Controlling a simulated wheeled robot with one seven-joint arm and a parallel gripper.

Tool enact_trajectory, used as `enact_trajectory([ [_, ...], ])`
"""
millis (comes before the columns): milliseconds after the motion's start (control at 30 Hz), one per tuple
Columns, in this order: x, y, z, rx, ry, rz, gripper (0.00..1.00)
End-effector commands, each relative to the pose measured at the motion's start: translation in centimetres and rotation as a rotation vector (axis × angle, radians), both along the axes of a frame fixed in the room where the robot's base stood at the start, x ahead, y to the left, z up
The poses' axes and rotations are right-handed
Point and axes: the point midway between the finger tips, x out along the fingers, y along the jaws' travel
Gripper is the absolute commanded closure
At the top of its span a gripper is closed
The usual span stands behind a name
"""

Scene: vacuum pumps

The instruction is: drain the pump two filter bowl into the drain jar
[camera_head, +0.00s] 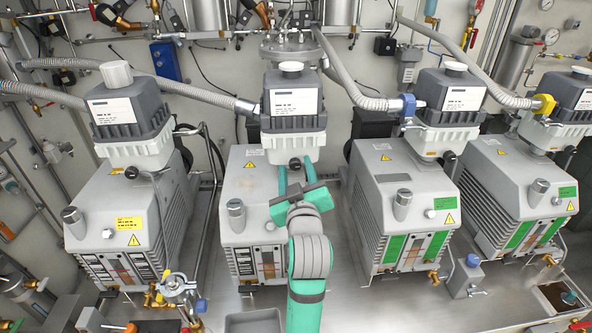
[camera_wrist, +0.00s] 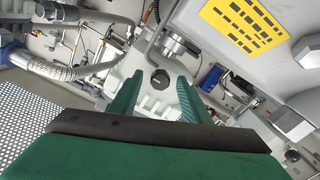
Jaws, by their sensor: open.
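Pump two (camera_head: 252,205) is the second grey pump from the left. Its filter housing has a grey top (camera_head: 293,103) and a pale lower bowl (camera_head: 290,148). My gripper (camera_head: 295,170) reaches up over the pump with its green fingers apart, just below the bowl. A small dark knob (camera_head: 295,162) shows between the fingertips. In the wrist view, my gripper (camera_wrist: 157,86) is open and empty. The dark knob (camera_wrist: 160,77) on a pale body lies beyond and between the fingers, apparently untouched. I cannot identify the drain jar in either view.
Similar pumps stand left (camera_head: 125,225) and right (camera_head: 405,215). Grey ribbed hoses (camera_head: 350,80) run between the housings and back wall. Bare bench shows in front of pump three.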

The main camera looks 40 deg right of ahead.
Motion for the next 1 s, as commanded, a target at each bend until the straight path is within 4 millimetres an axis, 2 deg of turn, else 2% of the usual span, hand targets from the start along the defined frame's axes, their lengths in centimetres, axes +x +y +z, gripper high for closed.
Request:
enact_trajectory([
  [500,-1.4,0.9,0.0,-0.001,0.001,0.000,0.57],
  [867,-1.6,1.0,0.0,-0.001,0.001,0.000,0.57],
  [1000,-2.3,1.4,0.0,-0.001,0.001,0.000,0.57],
])
